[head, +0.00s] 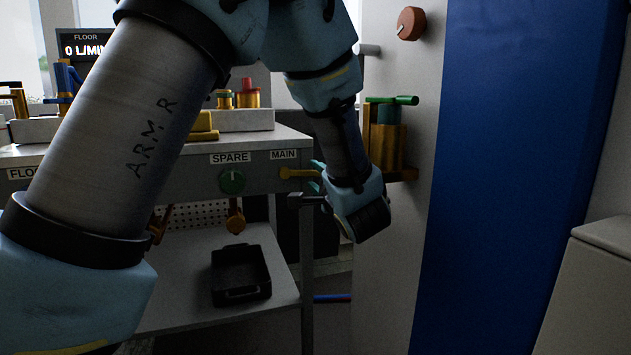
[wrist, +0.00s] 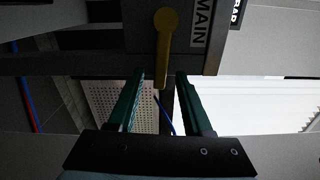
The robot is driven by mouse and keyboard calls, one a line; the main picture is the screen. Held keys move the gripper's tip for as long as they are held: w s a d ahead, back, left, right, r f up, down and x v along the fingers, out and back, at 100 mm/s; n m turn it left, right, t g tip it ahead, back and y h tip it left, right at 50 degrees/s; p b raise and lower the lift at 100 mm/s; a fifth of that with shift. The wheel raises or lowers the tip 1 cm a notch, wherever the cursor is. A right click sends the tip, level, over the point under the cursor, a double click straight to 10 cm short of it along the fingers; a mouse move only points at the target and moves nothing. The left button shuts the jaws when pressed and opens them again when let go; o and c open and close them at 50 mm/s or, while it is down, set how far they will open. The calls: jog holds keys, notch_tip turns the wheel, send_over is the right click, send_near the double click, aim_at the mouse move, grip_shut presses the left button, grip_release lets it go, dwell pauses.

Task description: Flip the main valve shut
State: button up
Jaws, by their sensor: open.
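The main valve is a yellow lever (head: 298,173) on the grey bench front, just below the MAIN label (head: 284,154). It points right, level, with its round hub at the left. In the wrist view the lever (wrist: 164,45) runs down from its hub beside the MAIN label (wrist: 201,22). My gripper (head: 318,180) is at the lever's free end, mostly hidden by my wrist. In the wrist view my gripper (wrist: 160,75) is open, its green fingers on either side of the lever's end. I cannot tell whether they touch it.
A green knob (head: 232,181) under the SPARE label sits left of the lever. A black tray (head: 240,273) lies on the lower shelf. To the right, a pale panel carries a brass fitting with a green handle (head: 392,100) and a red-brown knob (head: 411,23), close to my wrist.

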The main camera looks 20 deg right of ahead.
jog(key=shift+c, duration=0.3)
grip_shut()
dwell(1.1)
